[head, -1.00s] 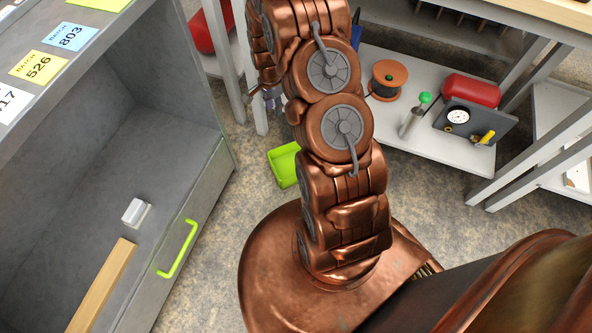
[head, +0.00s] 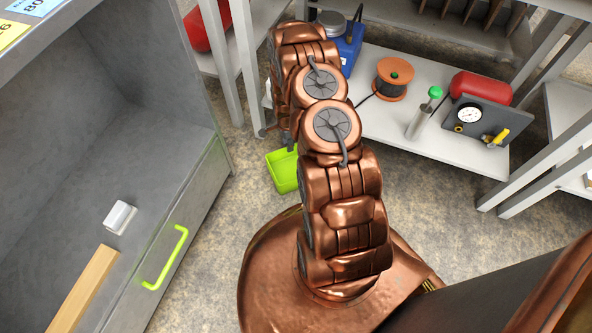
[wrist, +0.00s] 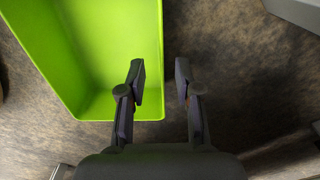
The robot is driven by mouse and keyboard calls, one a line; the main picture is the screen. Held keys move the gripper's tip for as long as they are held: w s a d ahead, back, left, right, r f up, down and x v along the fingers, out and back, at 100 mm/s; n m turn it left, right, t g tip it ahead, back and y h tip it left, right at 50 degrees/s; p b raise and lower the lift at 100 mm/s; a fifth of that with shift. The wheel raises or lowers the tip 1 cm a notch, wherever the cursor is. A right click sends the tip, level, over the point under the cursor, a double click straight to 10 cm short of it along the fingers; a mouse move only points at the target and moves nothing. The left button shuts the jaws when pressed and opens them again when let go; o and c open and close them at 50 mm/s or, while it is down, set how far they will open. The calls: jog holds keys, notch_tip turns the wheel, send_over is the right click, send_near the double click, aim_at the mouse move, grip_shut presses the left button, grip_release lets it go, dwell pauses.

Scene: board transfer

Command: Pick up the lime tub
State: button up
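The lime tub (head: 281,176) stands on the floor between the grey drawer unit and the shelving, partly behind my arm in the head view. It fills the upper left of the wrist view (wrist: 45,45), seen from above into its empty inside. I cannot tell whether the fingertips are below the rim. In the head view my arm hides most of the gripper.
A low shelf (head: 385,120) carries a cable reel (head: 393,80), a red cylinder (head: 480,88) and a gauge panel (head: 482,122).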

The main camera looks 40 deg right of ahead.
jog(key=b, duration=0.2)
send_over(288, 157)
jog(key=f, duration=0.5)
jog(key=shift+w+d, duration=0.1)
jog(key=shift+d, duration=0.1)
grip_shut()
